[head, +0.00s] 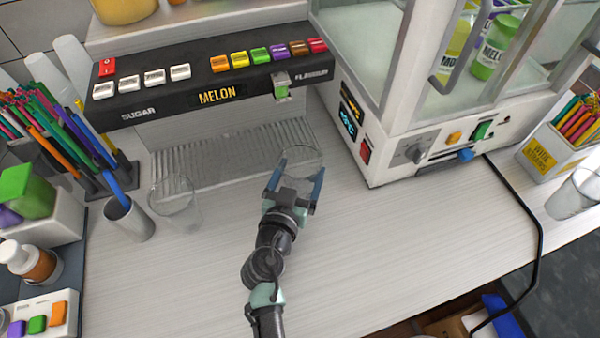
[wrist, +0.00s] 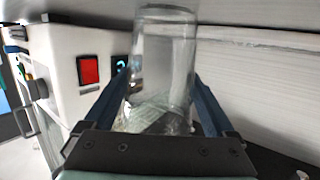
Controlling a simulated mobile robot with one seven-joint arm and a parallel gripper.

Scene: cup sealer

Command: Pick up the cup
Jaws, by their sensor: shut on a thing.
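A clear, see-through cup (head: 302,158) is between the two blue fingers of my gripper (head: 298,178), in the middle of the head view near the drip grate. In the wrist view the same cup (wrist: 165,65) fills the space between the fingers, one on each side of it. My gripper is shut on the cup. The cup looks empty. Whether its base touches the counter cannot be told. A second clear cup (head: 175,203) stands on the counter to the left, apart from my gripper.
The dispenser (head: 215,85) with a MELON display and coloured buttons is behind the grate (head: 235,148). A white glass-sided machine (head: 400,135) stands at the right. A grey tumbler (head: 128,220) and straws (head: 50,120) are at the left. The front counter (head: 400,245) is clear.

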